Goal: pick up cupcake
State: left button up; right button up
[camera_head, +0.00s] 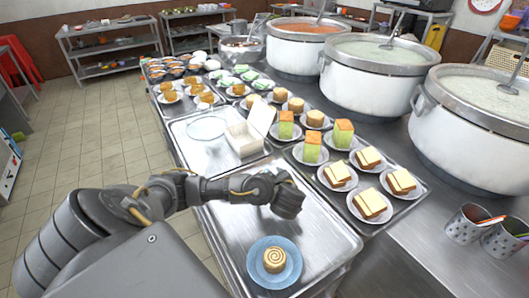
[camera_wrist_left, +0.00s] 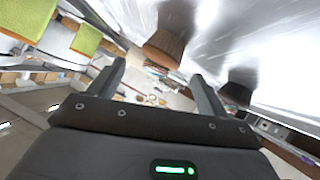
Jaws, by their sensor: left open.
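My left gripper (camera_head: 289,202) hangs over the near steel tray, above and behind the blue plate (camera_head: 253,277). A round pale cake with a brown swirl (camera_head: 274,260) sits on that plate, apart from the gripper. In the left wrist view the gripper's fingers (camera_wrist_left: 157,90) are apart with nothing between them. That tilted view shows a brown tapered, cupcake-like thing (camera_wrist_left: 165,48) beyond the fingers and a darker one (camera_wrist_left: 237,92) to the right; I cannot match them to the head view. Small brown cakes (camera_head: 297,104) stand on plates farther back. My right gripper is not in view.
An open white box (camera_head: 244,140) and a glass plate (camera_head: 206,128) lie on the middle tray. Green layered cakes (camera_head: 312,150) and sliced cakes (camera_head: 369,205) fill the right tray. Large stockpots (camera_head: 365,85) line the right side. Utensil cups (camera_head: 468,224) stand front right.

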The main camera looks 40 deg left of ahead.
pick_arm(q)
jog(key=shift+w+a+f+b, duration=0.15)
jog(key=shift+a+f+b, duration=0.15)
jog(key=shift+f+b, duration=0.25)
jog(key=shift+w+a+f+b, duration=0.15)
jog(key=shift+a+f+b, duration=0.15)
jog(key=shift+b, duration=0.3)
jog(key=shift+w+a+r+p, duration=0.15)
jog(key=shift+w+a+p, duration=0.1)
jog(key=shift+a+p, duration=0.15)
jog(key=shift+w+a+f, duration=0.25)
jog(key=shift+a+f, duration=0.05)
jog(key=shift+a, duration=0.15)
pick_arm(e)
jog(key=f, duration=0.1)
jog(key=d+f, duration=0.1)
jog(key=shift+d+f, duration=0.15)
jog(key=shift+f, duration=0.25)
pick_arm(q)
jog(key=shift+c, duration=0.4)
jog(key=c, duration=1)
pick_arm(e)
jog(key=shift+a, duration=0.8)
